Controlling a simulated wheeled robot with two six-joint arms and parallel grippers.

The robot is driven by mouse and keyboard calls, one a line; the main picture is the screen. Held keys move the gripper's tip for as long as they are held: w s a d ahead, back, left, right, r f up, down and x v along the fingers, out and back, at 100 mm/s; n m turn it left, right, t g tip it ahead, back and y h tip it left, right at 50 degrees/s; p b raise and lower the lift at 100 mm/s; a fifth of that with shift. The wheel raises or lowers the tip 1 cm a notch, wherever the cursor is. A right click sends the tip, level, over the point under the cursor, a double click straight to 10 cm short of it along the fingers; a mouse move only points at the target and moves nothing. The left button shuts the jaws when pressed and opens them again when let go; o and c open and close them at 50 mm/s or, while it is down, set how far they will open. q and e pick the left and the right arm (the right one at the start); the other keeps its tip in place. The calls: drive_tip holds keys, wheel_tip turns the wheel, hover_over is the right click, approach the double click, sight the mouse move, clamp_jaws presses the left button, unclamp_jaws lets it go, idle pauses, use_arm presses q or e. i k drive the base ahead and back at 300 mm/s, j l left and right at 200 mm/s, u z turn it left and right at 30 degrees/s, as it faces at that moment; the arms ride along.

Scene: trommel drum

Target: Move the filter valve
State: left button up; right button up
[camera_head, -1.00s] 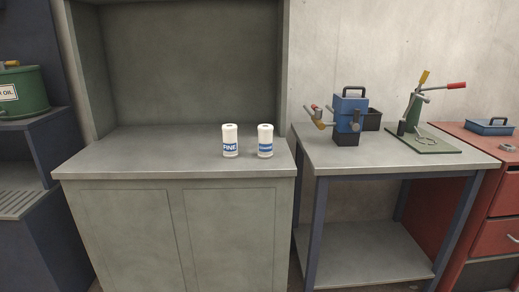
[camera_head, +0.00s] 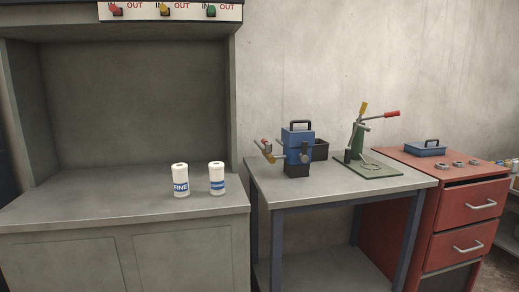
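A white panel (camera_head: 187,12) at the top of the grey cabinet shows a red knob (camera_head: 115,10), a yellow knob (camera_head: 164,10) and a green knob (camera_head: 210,11), with "IN" and "OUT" lettering; its top is cut off by the picture edge. A blue block-shaped device (camera_head: 298,148) with a black top handle and side levers stands on the middle table. No label tells which of these is the filter valve. Two white canisters with blue labels, a left one (camera_head: 180,180) and a right one (camera_head: 217,178), stand upright on the cabinet counter. Neither gripper shows.
The counter (camera_head: 90,205) left of the canisters is clear. A red drawer cabinet (camera_head: 470,210) bears a blue toolbox (camera_head: 425,149) and several small metal rings.

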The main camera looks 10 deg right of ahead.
sight(268, 146)
drive_tip(key=i+l+u, duration=0.25)
drive_tip(key=l, duration=0.15)
drive_tip(key=i+l+u, duration=0.1)
drive_tip(key=l+u, duration=0.2)
drive_tip(key=i+l+u, duration=0.25)
drive_tip(key=l, duration=0.35)
drive_tip(key=l+u, duration=0.25)
drive_tip(key=l, duration=0.2)
